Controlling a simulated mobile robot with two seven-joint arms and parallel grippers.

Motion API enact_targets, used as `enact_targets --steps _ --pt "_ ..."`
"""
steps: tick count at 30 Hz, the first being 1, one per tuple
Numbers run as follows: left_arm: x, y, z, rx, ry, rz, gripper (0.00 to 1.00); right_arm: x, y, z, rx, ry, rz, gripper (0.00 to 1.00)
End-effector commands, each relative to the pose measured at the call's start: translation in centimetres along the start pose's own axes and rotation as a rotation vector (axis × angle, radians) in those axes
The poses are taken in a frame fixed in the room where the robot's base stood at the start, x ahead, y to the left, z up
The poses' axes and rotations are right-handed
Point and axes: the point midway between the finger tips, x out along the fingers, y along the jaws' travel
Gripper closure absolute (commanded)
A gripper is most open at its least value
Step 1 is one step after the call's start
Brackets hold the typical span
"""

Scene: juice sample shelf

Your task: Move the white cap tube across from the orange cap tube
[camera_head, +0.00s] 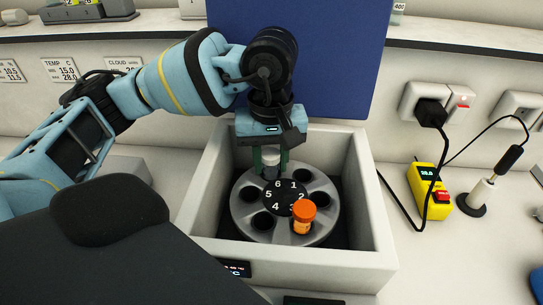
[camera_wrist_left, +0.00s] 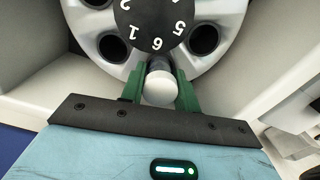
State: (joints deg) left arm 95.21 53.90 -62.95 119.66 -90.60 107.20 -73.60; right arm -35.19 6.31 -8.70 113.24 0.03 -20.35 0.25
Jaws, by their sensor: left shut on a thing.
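The orange cap tube (camera_head: 304,212) stands upright in the grey round rotor (camera_head: 238,205), in the hole by the number 3. My left gripper (camera_head: 270,160) comes down from above at the rotor's far side. Its green fingers are shut on the white cap tube (camera_head: 270,155) at the position marked 6, opposite the orange cap. In the left wrist view the white cap (camera_wrist_left: 160,88) sits between the fingers, just outside the 6. I cannot tell how deep the tube sits in its hole. My right gripper is not in view.
The rotor lies inside a pale open box (camera_head: 375,210) with high walls close around my gripper. A blue panel (camera_head: 345,60) stands behind it. Other rotor holes look empty and dark. A yellow device (camera_head: 430,190) with a black cable (camera_head: 388,200) is at right.

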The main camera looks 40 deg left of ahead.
Motion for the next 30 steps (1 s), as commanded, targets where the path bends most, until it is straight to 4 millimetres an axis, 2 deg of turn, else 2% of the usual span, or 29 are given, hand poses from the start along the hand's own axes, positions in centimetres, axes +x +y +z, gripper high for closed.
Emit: enact_targets --steps 8,9,14,28,30 --pt "0.2 0.0 0.0 0.000 0.001 0.000 0.92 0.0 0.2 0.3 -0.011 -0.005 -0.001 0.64" --pt "0.2 0.0 0.0 0.000 0.001 0.000 0.64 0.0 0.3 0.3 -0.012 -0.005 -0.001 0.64" --pt "0.2 0.0 0.0 0.000 0.001 0.000 0.43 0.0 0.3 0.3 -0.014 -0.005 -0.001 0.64" --pt "0.2 0.0 0.0 0.000 0.000 0.000 0.43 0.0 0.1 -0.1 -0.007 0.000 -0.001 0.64" --pt "-1.3 0.1 -0.1 0.000 0.004 0.005 0.43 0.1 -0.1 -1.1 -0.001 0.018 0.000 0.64"
